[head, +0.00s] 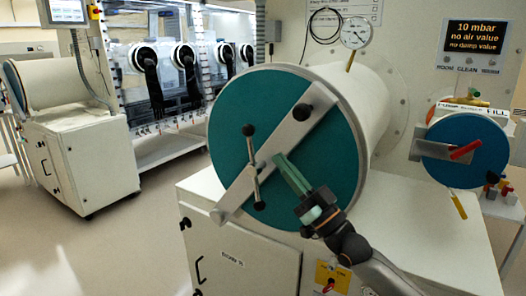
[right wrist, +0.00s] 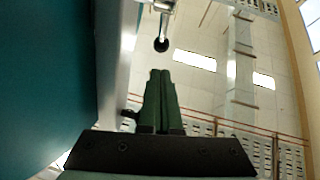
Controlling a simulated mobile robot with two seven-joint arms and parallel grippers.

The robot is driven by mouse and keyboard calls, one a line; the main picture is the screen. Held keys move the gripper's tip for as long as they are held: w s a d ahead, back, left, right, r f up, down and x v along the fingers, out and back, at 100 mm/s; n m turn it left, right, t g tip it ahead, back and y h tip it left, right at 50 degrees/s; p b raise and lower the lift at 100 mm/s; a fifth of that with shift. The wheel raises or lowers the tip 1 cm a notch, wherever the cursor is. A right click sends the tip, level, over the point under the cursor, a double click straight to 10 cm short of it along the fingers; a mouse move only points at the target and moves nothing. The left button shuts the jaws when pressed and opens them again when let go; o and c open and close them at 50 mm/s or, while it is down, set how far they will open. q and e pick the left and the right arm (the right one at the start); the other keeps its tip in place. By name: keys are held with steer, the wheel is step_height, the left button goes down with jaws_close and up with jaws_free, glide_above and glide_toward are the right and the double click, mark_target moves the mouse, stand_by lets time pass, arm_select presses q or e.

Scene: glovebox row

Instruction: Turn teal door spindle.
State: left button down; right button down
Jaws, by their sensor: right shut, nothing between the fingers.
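The round teal door (head: 230,130) closes the end of a white cylinder. A grey bar (head: 295,127) crosses it diagonally. At the bar's middle is the spindle, with a thin metal cross handle (head: 254,165) standing nearly upright, a black knob at each end. My right gripper (head: 281,160) has green fingers shut and empty, just right of the handle's middle and in front of the bar. I cannot tell whether it touches. In the right wrist view the shut fingers (right wrist: 161,75) point toward a black knob (right wrist: 161,44), with the teal door (right wrist: 45,80) along the left. My left gripper is out of view.
A smaller blue door (head: 440,160) with a red handle (head: 465,150) is at the right. A white cabinet (head: 240,255) stands below the teal door. A pressure gauge (head: 356,33) is above. Open floor (head: 100,240) lies at the left.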

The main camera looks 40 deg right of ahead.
mark_target(254, 170)
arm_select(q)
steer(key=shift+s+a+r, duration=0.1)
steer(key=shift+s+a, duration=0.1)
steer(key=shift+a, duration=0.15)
arm_select(e)
steer(key=shift+w+a+r, duration=0.15)
steer(key=shift+w+a, duration=0.05)
steer(key=shift+w, duration=0.75)
steer(key=shift+w+a+r, duration=0.1)
steer(key=shift+w+a, duration=0.1)
steer(key=shift+w, duration=0.8)
steer(key=shift+w+a+r, duration=0.15)
steer(key=shift+w+a, duration=0.05)
steer(key=shift+w, duration=0.75)
arm_select(q)
steer(key=shift+p, duration=0.3)
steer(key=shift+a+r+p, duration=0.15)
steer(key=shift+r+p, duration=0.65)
arm_select(e)
steer(key=shift+w+r+g, duration=0.1)
steer(key=shift+r+g, duration=0.1)
steer(key=shift+g, duration=0.2)
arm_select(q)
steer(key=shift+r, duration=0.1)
